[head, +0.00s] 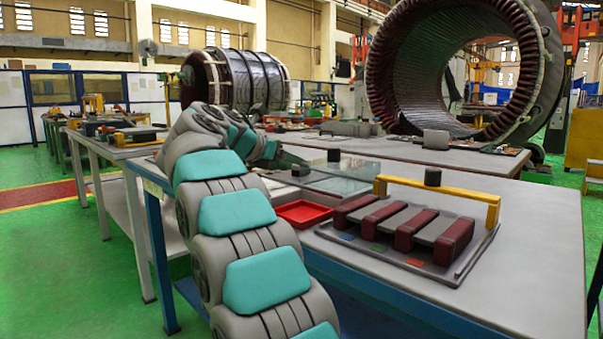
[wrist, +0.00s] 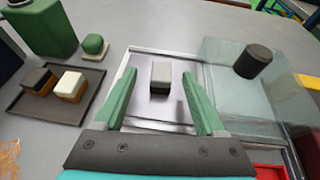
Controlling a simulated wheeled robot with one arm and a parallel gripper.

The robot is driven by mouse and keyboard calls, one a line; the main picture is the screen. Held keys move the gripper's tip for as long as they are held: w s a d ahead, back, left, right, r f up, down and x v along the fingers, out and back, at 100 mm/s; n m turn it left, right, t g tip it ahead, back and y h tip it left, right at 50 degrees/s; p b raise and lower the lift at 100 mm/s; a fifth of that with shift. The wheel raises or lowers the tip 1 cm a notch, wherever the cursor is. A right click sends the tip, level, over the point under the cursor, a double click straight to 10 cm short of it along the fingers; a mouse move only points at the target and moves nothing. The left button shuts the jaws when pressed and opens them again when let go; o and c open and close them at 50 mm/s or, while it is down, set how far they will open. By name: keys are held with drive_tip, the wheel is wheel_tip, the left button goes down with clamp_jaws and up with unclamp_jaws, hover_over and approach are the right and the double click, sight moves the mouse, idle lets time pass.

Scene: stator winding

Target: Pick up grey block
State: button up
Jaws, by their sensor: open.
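A small block with a light grey top and dark sides (wrist: 160,71) stands on a silver-rimmed tray (wrist: 150,122) in the wrist view. My gripper (wrist: 159,84) is open, with one green finger on each side of the block in the picture. Clear gaps show between the block and both fingers, and the fingers touch nothing I can see. How high they are above the block I cannot tell. In the head view a small block (head: 300,170), apparently the same one, sits just right of my arm's end.
A clear glass box (wrist: 225,95) with a black cylinder (wrist: 252,62) on it stands right of the tray. A dark tray (wrist: 55,112) with two blocks lies left. A red tray (head: 303,213) and a yellow-handled rack (head: 405,235) are nearer on the table.

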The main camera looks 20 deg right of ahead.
drive_tip(key=x, duration=0.3)
drive_tip(key=shift+d+f, duration=0.25)
drive_tip(key=shift+d, duration=0.05)
drive_tip(key=shift+c, duration=0.3)
clamp_jaws()
